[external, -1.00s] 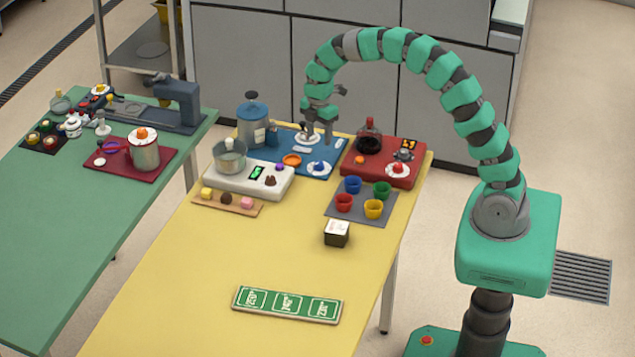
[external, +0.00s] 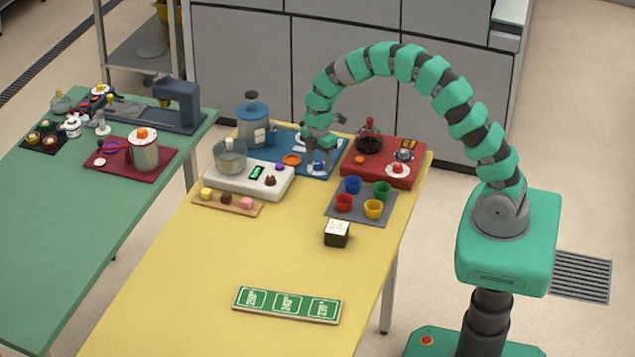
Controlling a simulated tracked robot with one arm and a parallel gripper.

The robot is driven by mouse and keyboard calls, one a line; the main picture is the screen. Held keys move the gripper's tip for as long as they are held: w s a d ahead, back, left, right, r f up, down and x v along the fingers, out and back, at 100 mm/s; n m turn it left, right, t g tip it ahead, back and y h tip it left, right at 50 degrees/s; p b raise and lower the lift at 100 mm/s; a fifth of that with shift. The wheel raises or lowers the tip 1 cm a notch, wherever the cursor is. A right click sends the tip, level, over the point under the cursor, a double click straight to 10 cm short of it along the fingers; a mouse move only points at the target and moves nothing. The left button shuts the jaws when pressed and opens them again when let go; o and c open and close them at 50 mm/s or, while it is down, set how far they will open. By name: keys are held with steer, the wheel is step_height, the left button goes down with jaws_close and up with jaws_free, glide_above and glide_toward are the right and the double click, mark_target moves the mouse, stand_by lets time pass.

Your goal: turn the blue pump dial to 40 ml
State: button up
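The blue pump station has a blue base plate (external: 286,140) at the back of the yellow table, with a blue canister (external: 253,126) at its left. The blue dial (external: 318,170) on a white disc sits near the front right of this plate, mostly covered by my gripper. My gripper (external: 321,163) points down at the dial, its fingertips at or just above it. I cannot tell whether the fingers touch the dial or how far apart they are. The dial's setting and markings are too small to read.
A red station (external: 384,178) stands close on the right, a white scale (external: 226,182) with a pot in front left. Several coloured cups stand on a grey mat (external: 347,212) in front. The table's middle is clear.

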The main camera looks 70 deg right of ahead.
steer(key=c, duration=0.9)
steer(key=shift+m, duration=0.4)
steer(key=m, duration=0.3)
steer(key=shift+m, duration=0.4)
steer(key=m, duration=0.3)
steer(key=shift+m+b, duration=0.3)
steer(key=shift+b, duration=0.05)
steer(key=m, duration=0.4)
steer(key=shift+m, duration=1.8)
